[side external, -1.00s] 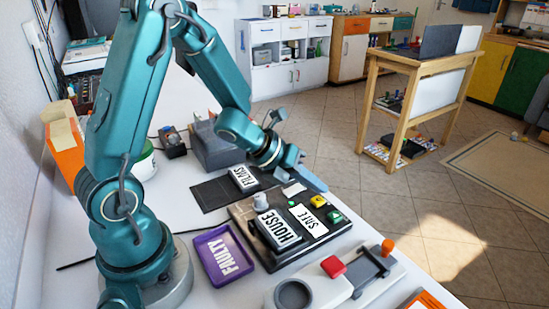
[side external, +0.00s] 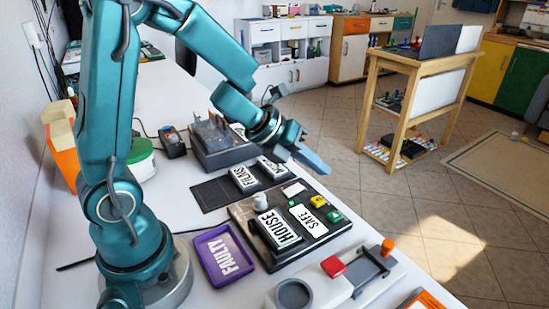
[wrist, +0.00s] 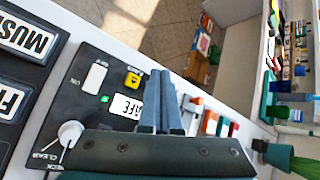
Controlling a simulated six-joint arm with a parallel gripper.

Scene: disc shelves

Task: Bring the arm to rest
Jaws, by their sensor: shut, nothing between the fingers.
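My gripper (side external: 312,161) is raised in the air above the far edge of the black device panel (side external: 291,257), pointing right and down, with its blue-grey fingers together. In the wrist view the closed fingers (wrist: 161,100) show in front of the panel, with nothing between them, and partly cover its SAFE label (wrist: 126,105). The panel carries a HOUSE label (side external: 279,228), a grey knob (side external: 261,202), a yellow button (side external: 318,201) and a green button (side external: 334,216). My gripper touches nothing.
A purple FAULTY tray (side external: 223,254) lies left of the panel. A FILMS disc case (side external: 243,178) and another case (side external: 272,168) stand behind it. A pale station with a red block (side external: 333,267) is in front.

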